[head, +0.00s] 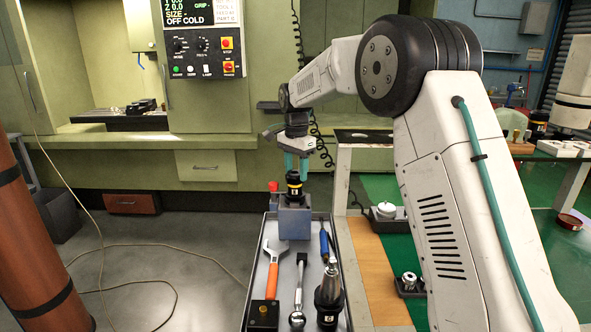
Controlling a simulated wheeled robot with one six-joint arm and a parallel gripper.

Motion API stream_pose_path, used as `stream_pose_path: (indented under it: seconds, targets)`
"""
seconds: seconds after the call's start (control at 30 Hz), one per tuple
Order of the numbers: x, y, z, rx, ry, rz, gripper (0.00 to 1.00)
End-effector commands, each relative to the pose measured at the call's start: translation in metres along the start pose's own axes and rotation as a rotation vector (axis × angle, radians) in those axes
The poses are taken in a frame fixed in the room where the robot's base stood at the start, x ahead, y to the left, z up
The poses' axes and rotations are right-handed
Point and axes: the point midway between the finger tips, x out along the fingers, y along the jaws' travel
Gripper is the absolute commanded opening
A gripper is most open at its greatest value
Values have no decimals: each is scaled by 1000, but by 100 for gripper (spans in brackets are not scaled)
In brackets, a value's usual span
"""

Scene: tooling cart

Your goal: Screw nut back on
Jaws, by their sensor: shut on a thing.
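My gripper (296,168) points down at the far end of the cart tray, its teal fingers closed on the dark nut (293,177). The nut is small in view and partly hidden by the fingers. Directly below it is a black tool holder (294,195) with a yellow band, standing upright in a blue-grey holding block (294,224). The nut appears in line with the holder's top; I cannot tell whether the threads are engaged.
The tray (248,292) also holds an orange-handled wrench (272,272), a ratchet (299,295), a blue-handled tool (324,243) and another tool holder (328,300). A red knob (273,186) is beside the block. A machine control panel (203,45) stands behind.

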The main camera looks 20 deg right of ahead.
Motion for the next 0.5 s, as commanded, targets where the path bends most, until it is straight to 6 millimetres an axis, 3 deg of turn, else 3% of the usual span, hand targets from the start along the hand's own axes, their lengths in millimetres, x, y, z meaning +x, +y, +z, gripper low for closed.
stream_pose_path:
  seconds: [0.27, 0.5]
  targets:
    - [-1, 0, 0, 12, 1, -2, 15]
    - [-1, 1, 0, 318, 1, -3, 15]
